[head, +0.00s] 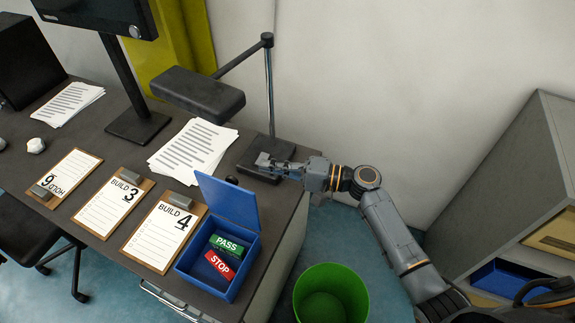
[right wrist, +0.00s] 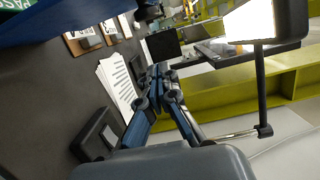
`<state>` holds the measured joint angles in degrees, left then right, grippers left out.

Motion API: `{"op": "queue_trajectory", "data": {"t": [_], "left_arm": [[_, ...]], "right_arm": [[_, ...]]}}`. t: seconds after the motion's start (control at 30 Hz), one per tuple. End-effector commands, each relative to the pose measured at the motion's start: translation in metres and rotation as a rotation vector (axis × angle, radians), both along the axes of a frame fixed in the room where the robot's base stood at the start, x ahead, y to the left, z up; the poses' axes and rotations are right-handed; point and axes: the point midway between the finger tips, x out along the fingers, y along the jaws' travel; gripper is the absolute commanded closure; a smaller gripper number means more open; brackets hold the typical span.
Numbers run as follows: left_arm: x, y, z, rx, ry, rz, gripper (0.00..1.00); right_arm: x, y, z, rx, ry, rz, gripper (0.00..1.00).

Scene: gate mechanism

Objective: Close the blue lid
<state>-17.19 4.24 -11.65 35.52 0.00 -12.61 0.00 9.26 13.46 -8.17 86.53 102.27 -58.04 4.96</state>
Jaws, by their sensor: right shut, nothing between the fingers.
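A blue box with a blue lid (head: 229,198) stands near the right front corner of the desk. The lid is up, hinged at the back edge, and the box (head: 192,277) is open. A green PASS block (head: 226,244) and a red SLIT-like STOP block (head: 219,263) lie inside. My right gripper (head: 264,161) is shut and empty, behind the lid and to its right, near the lamp base. In the right wrist view its fingers (right wrist: 158,75) are together, and a blue part of the box (right wrist: 62,22) shows at the upper left. My left gripper is not in view.
The lamp (head: 198,92) and its base (head: 267,152) stand at the back right of the desk (head: 118,233). Papers (head: 192,147) and clipboards (head: 163,236) lie left of the box. A green bin (head: 330,294) is on the floor at right.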

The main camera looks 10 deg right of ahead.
Motion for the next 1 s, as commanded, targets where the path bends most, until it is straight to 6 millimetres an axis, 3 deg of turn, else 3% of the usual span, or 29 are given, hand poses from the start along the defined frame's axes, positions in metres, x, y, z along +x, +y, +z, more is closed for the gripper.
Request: {"op": "queue_trajectory", "data": {"t": [0.13,0.33,1.0], "left_arm": [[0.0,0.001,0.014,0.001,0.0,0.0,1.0],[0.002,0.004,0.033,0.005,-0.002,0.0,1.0],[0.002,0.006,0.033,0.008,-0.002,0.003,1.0]], "right_arm": [[0.014,0.03,0.004,0.001,0.0,0.002,1.0],[-0.009,0.047,0.003,-0.001,0.004,0.001,1.0],[-0.017,0.053,-0.001,-0.01,-0.011,-0.001,1.0]]}}
